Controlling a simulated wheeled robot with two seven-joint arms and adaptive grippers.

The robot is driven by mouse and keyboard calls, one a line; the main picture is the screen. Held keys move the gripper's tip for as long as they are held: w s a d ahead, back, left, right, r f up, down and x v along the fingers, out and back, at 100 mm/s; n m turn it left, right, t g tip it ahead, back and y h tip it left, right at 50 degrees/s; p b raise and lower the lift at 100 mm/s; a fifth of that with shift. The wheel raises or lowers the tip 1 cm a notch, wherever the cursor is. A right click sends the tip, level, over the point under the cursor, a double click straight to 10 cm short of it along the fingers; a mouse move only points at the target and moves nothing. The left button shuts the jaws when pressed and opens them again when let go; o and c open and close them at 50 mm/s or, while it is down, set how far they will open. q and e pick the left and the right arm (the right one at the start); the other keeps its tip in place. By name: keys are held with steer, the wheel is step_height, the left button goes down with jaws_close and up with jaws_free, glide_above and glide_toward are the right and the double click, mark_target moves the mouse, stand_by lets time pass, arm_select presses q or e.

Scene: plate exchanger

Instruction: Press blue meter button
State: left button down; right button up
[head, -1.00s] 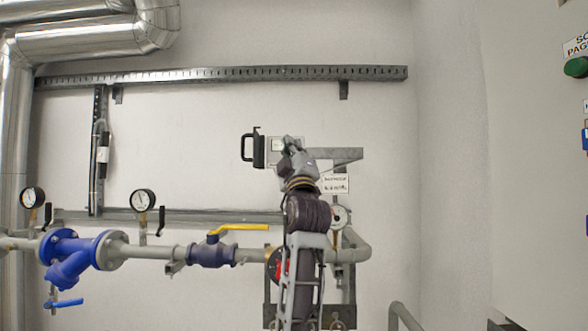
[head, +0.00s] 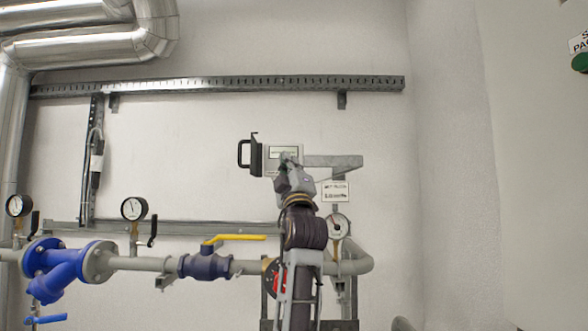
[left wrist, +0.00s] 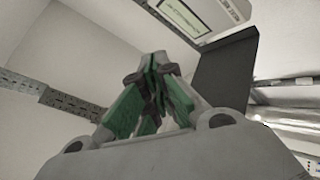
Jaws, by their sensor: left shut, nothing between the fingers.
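The meter (head: 283,152) is a light grey box with a small display, fixed on the wall bracket in the middle of the head view. Its open dark cover with a black handle (head: 244,154) stands out at its left. In the left wrist view the meter's display side (left wrist: 205,15) is at the top. My left gripper (head: 288,160) overlaps the lower part of the meter in the head view. Its green-padded fingers (left wrist: 154,75) are closed together and empty. The blue button does not show; the gripper may hide it. Contact with the meter cannot be told.
A grey bracket (head: 335,161) extends right of the meter, with a white label (head: 336,192) below. A dial gauge (head: 338,226), a yellow-handled valve (head: 206,263) and a blue strainer (head: 55,268) sit on the pipe below.

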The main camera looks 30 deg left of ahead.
arm_select(q)
steer(key=w+a, duration=0.4)
steer(key=w, duration=0.3)
steer(key=shift+w+a, duration=0.15)
steer(key=shift+a, duration=0.1)
arm_select(e)
steer(key=shift+a, duration=0.45)
steer(key=shift+w+d, duration=0.1)
steer(key=shift+d, duration=0.05)
stand_by(1.1)
arm_select(q)
steer(key=shift+w+a+b, duration=0.15)
steer(key=shift+w+b, duration=0.2)
steer(key=shift+b, duration=0.1)
arm_select(e)
steer(key=shift+a+f, duration=0.5)
steer(key=shift+a, duration=0.25)
